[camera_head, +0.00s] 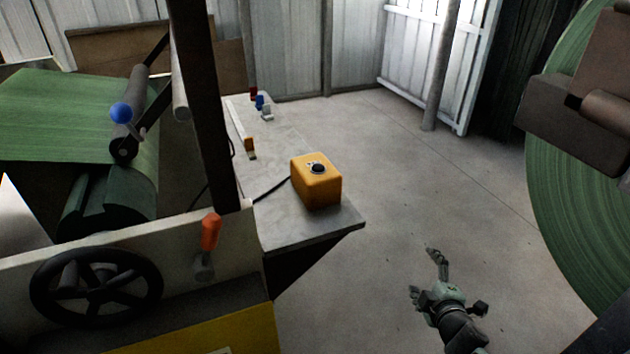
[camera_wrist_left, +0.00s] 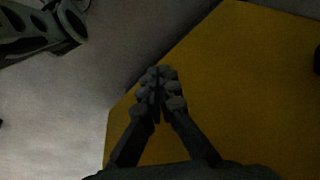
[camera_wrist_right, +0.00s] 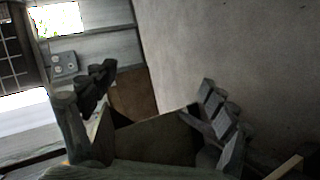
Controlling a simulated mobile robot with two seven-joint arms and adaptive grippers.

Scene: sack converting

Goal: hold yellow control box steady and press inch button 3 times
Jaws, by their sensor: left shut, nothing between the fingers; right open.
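The yellow control box (camera_head: 316,188) sits upright near the front right end of a grey bench. A round black button (camera_head: 317,168) is on its top face. A black cable (camera_head: 272,188) runs from its left side. My right gripper (camera_head: 424,271) is open and empty, to the right of and nearer than the box, clear of the bench. Its spread fingers show in the right wrist view (camera_wrist_right: 158,90). My left gripper (camera_wrist_left: 158,88) is shut and empty in front of a large yellow surface (camera_wrist_left: 245,75); I cannot tell whether it touches. It is hidden in the head view.
The grey bench (camera_head: 300,235) carries small red, blue, white and orange items farther back. A machine with an orange-handled lever (camera_head: 211,232) and black handwheel (camera_head: 96,287) stands at left. A large green roll (camera_head: 575,190) is at right. Open floor (camera_head: 400,190) lies between.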

